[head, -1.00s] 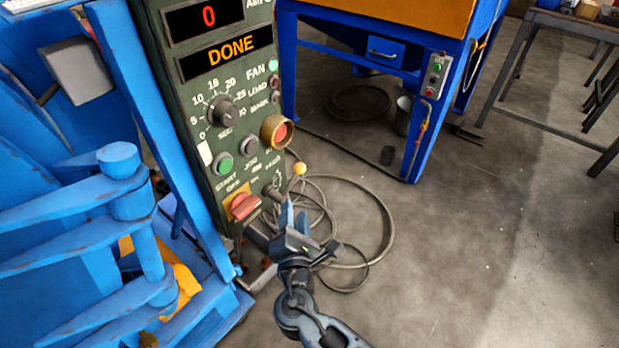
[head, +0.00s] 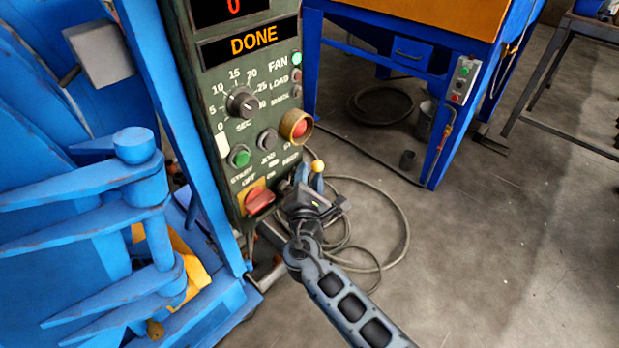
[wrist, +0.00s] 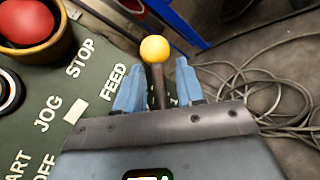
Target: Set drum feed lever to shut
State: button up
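The drum feed lever has a yellow ball knob (wrist: 155,49) on a dark stem (wrist: 158,85), beside the FEED label on the green control panel (head: 222,92). In the wrist view the stem stands between the two blue fingertips of my gripper (wrist: 158,88), with visible gaps on both sides. The knob sticks out just beyond the fingertips. In the head view the knob (head: 317,166) shows at the gripper's fingers (head: 309,180). My gripper is open around the lever. The lever's base and its position marks are mostly hidden by the gripper.
A red rotary switch (head: 260,201) sits left of my gripper, and a red stop button in a yellow collar (head: 299,126) sits above. The display (head: 250,41) reads DONE. Coiled cable (head: 400,225) lies on the floor. A blue machine door (head: 90,250) stands at left.

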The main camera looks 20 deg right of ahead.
jog(key=shift+c, duration=0.2)
grip_shut()
dwell(0.4)
